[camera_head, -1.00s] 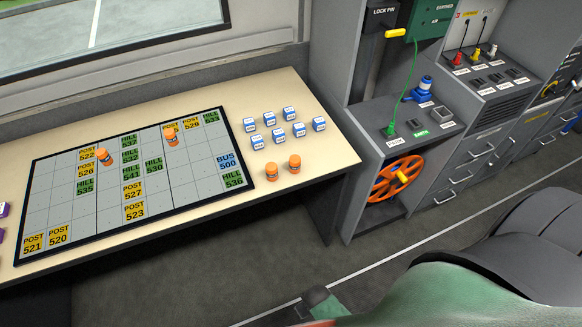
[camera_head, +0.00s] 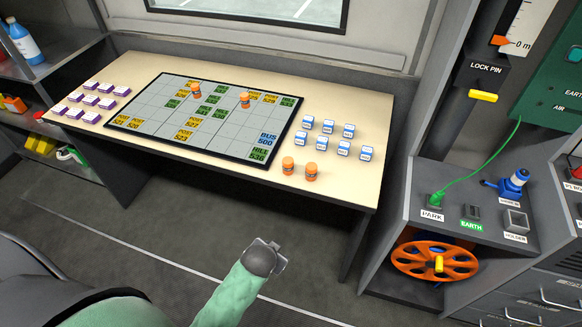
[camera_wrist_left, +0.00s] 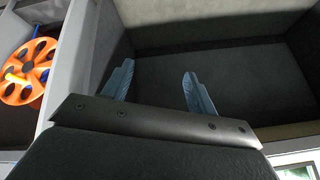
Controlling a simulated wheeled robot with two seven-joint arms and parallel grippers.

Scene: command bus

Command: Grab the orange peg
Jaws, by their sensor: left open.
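Two orange pegs stand side by side at the right front of the table, a left one (camera_head: 288,166) and a right one (camera_head: 311,171). Two more stand on the grid board (camera_head: 150,127), one upper left (camera_head: 195,90) and one upper right (camera_head: 245,100). My left gripper (camera_head: 272,252) is in front of the table and below its top, apart from all pegs. In the left wrist view its two blue fingers (camera_wrist_left: 158,85) are spread with nothing between them. No peg shows in that view. My right gripper is not in view.
White-blue blocks (camera_head: 343,150) stand behind the right-hand pegs; purple-white blocks (camera_head: 91,100) sit at the table's left. The table's front edge (camera_head: 250,176) lies between my gripper and the pegs. A grey console (camera_head: 470,205) with an orange wheel (camera_head: 435,261) stands right.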

